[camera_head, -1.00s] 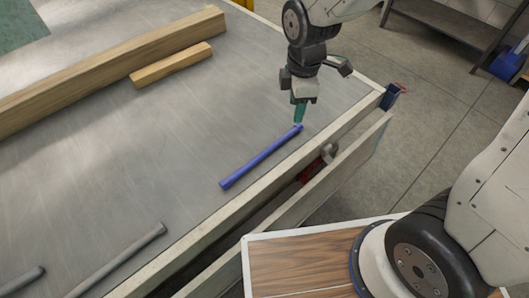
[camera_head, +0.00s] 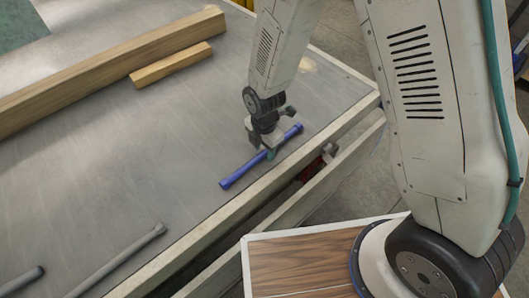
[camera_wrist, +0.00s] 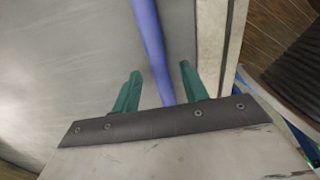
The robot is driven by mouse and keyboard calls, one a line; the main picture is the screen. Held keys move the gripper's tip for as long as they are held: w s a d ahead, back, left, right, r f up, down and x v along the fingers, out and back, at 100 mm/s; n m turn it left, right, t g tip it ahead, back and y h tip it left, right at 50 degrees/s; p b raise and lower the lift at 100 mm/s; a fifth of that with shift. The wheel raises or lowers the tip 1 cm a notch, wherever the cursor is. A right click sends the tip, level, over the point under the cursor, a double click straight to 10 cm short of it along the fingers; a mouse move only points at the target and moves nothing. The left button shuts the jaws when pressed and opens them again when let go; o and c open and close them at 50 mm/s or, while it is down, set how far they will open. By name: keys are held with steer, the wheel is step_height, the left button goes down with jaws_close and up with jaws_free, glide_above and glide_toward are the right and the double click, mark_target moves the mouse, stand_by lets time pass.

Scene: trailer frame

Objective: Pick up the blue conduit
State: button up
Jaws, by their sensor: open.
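The blue conduit (camera_head: 240,173) lies on the grey metal table top near its front edge, slanting up to the right. My gripper (camera_head: 268,152) is over the middle of the conduit and hides a short part of it. In the wrist view, the conduit (camera_wrist: 150,45) runs between the two green fingers of my gripper (camera_wrist: 158,82). The fingers stand apart on either side of it, with a gap to each. I cannot tell how far above the table the fingertips are.
A long wooden beam (camera_head: 110,72) and a short wooden block (camera_head: 172,63) lie at the back. Grey conduits (camera_head: 115,262) lie at the lower left. The table's light edge rail (camera_head: 215,245) runs beside the blue conduit. A red item (camera_head: 313,170) sits below the rail.

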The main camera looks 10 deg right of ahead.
steer(key=shift+f, duration=0.55)
jaws_close()
steer(key=shift+r, duration=0.1)
